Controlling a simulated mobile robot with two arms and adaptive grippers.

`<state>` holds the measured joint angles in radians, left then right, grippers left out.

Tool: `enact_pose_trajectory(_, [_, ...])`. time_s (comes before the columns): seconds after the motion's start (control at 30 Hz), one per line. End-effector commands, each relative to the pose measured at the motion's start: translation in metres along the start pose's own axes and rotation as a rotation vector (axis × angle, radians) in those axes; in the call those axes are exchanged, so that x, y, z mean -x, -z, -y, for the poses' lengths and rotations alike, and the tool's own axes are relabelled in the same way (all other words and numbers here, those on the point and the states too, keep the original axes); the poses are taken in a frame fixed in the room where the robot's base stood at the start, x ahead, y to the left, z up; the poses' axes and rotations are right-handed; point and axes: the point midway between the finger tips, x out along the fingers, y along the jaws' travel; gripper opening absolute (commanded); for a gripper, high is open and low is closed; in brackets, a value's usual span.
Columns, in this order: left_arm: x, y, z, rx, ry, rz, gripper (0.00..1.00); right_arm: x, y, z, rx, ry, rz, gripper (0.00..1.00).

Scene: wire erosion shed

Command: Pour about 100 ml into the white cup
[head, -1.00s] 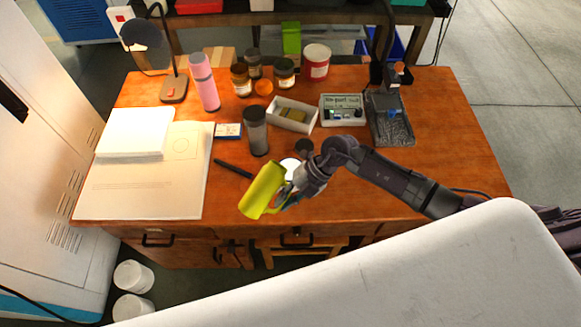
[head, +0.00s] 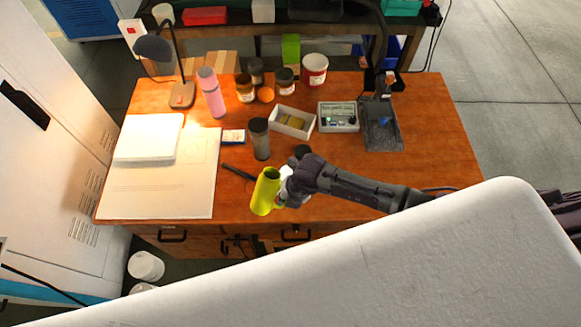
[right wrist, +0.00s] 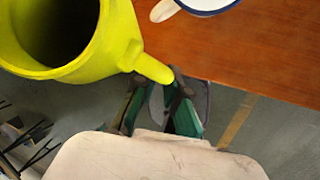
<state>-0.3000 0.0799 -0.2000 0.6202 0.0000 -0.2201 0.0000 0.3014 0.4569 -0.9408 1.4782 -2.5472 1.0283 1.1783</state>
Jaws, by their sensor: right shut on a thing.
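A yellow-green jug (head: 265,192) is at the desk's front edge, close to upright, its open top showing. In the right wrist view the jug (right wrist: 125,40) fills the upper left, its inside dark; I cannot tell what it holds. My right gripper (head: 284,188) is shut on the jug's handle; its green-padded fingers (right wrist: 165,98) show below the handle in the wrist view. The white cup (right wrist: 205,4), with a dark blue rim, is cut off at the top of the wrist view. In the head view my right gripper largely hides it. My left gripper is not in view.
A dark grey tumbler (head: 260,140) stands behind the jug and a black pen (head: 238,171) lies to its left. A pink bottle (head: 212,95), several jars and a white box (head: 292,123) stand farther back. The desk's right front (head: 440,160) is clear.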

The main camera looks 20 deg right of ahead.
Motion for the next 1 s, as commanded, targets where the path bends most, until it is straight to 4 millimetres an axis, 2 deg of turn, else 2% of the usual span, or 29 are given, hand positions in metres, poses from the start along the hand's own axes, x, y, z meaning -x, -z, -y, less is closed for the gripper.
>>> enact_pose_trajectory(0.4, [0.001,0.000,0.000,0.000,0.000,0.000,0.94,0.004,0.003,-0.008,0.053,0.149,0.197,0.00])
enact_pose_trajectory(1.0, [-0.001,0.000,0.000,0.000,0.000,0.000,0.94,0.029,0.003,-0.017,0.062,0.245,0.320,0.00])
